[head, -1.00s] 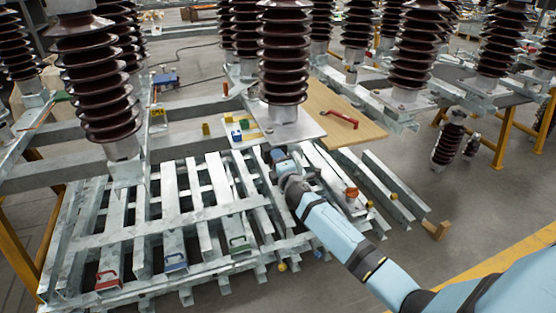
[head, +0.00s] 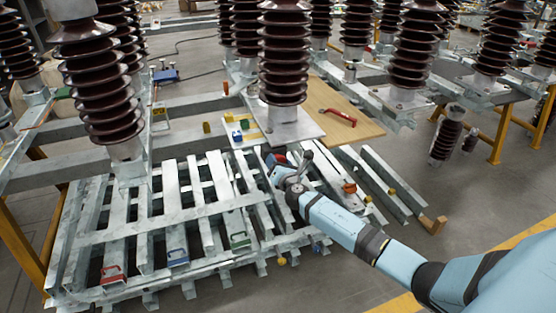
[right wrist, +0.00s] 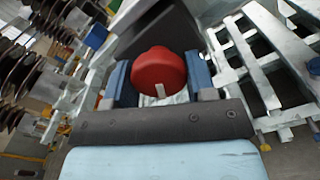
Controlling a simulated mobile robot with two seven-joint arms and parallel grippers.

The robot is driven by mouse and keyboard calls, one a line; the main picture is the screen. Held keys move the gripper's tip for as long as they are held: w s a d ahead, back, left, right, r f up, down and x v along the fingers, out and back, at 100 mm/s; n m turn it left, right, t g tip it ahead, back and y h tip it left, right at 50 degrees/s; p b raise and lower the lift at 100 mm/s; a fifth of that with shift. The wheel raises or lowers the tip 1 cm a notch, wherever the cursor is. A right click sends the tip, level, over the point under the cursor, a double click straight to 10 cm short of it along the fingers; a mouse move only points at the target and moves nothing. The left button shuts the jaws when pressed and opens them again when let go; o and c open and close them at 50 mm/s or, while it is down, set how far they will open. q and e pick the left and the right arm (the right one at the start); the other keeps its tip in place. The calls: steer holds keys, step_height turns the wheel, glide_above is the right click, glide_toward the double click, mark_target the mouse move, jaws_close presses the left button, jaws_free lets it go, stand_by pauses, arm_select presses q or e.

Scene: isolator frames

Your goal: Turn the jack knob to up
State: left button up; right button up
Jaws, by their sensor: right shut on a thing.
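The jack knob (right wrist: 158,68) is a red round knob in the right wrist view, with a small white mark on its lower edge. My right gripper (right wrist: 159,80) is shut on it, with one blue finger on each side. In the head view my right gripper (head: 277,160) reaches down at the far end of the slatted metal frame. The knob is mostly hidden there by the gripper and wrist. My left gripper is not in view.
Tall dark ribbed insulators (head: 283,60) stand close behind my right gripper. A wooden board (head: 345,120) with a red-handled tool (head: 338,116) lies behind it. Grey metal beams (head: 380,185) lie to its right.

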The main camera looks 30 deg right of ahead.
steer(key=shift+r+n, duration=0.1)
steer(key=shift+n, duration=0.4)
steer(key=shift+n+p, duration=0.75)
steer(key=shift+n, duration=0.35)
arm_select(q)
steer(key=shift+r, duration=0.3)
arm_select(e)
steer(key=shift+n, duration=0.3)
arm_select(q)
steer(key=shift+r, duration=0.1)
arm_select(e)
steer(key=o, duration=0.9)
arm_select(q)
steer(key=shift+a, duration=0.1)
